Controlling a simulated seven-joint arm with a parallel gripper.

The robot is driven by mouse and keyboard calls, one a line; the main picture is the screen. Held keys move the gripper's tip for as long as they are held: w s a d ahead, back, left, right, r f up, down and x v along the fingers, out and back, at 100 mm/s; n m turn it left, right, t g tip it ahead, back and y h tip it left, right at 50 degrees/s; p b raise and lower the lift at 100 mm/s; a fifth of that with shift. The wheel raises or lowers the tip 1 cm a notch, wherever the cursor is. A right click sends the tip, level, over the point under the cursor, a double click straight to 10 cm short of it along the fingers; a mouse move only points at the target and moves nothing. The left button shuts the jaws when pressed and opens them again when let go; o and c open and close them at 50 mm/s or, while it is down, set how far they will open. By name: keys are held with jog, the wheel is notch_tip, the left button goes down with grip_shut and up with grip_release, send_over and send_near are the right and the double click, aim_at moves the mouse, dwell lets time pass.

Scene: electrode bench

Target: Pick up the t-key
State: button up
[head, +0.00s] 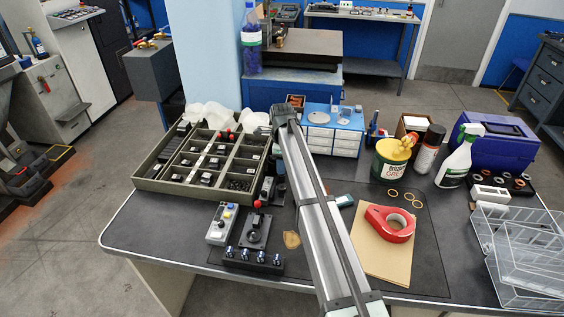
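I cannot make out the t-key for sure anywhere in the head view. My arm reaches from the bottom edge up over the middle of the bench, with its far joint by the parts tray. My gripper is not clearly visible; dark and light parts left of the arm are too small and crowded to tell apart. Whether it is open or shut, or holds anything, is hidden.
The sectioned tray (150,184) fills the back left. A control box (221,224), joystick (256,233) and knob strip (253,262) stand at front left. Right of my arm are a red tape dispenser (376,223), yellow tub (389,166), spray bottle (457,160) and wire baskets (527,255).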

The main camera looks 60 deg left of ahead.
grip_shut()
dwell(0.4)
notch_tip(320, 180, up, 10)
jog(key=shift+r, duration=0.1)
dwell(0.5)
